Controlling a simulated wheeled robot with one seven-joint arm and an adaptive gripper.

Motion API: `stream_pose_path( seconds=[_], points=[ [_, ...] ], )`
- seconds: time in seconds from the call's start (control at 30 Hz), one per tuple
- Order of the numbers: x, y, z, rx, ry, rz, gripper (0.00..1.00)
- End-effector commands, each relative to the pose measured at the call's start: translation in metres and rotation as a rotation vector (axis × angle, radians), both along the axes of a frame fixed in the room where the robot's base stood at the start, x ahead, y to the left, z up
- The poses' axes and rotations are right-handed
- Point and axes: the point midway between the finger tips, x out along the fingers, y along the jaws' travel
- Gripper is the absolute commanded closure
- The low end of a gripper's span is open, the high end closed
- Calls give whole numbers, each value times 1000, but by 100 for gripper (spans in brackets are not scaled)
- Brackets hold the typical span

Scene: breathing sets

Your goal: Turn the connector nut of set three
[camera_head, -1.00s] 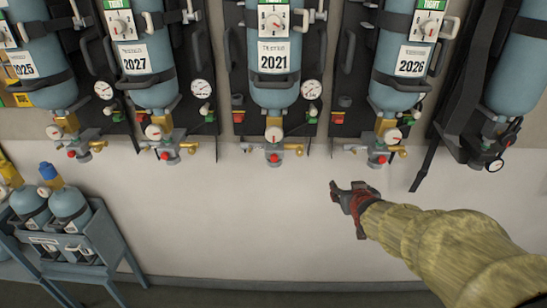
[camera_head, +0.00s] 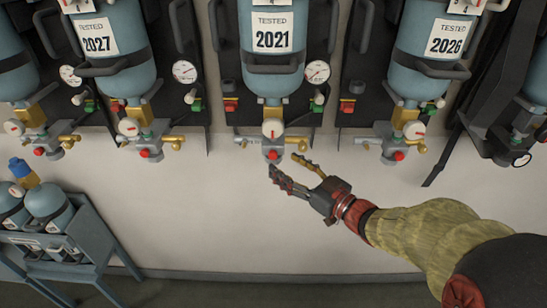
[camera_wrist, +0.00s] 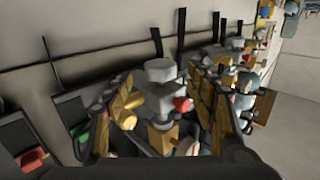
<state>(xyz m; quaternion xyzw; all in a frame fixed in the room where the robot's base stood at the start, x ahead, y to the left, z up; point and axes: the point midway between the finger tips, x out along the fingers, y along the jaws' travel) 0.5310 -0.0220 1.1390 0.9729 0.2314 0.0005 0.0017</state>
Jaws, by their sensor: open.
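The set labelled 2021 (camera_head: 273,40) hangs on the wall at top centre in the head view. Its valve block (camera_head: 273,143) has a red knob below. A brass fitting (camera_head: 301,141) sticks out to its right; I cannot tell which part is the connector nut. My gripper (camera_head: 284,164) is open and empty just below and right of that valve, its fingers pointing up and left. In the wrist view a grey valve block with a red knob (camera_wrist: 182,104) shows between my spread fingers (camera_wrist: 160,82). Contact cannot be made out.
Similar sets labelled 2027 (camera_head: 110,40) and 2026 (camera_head: 435,40) hang on either side, with valves and gauges sticking out low. A blue rack (camera_head: 95,235) with cylinders stands at lower left. The white wall below the sets is clear.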

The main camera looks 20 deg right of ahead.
Motion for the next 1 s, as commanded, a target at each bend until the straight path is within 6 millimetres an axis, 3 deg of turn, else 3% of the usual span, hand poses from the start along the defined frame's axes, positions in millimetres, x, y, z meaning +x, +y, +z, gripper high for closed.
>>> stream_pose_path(
  seconds=[0.4,0.77,1.0],
  points=[
    [47,24,-1,-3,-1,1,44],
    [52,26,0,-2,-1,-2,44],
    [52,26,0,-2,-1,-2,57]
  ],
)
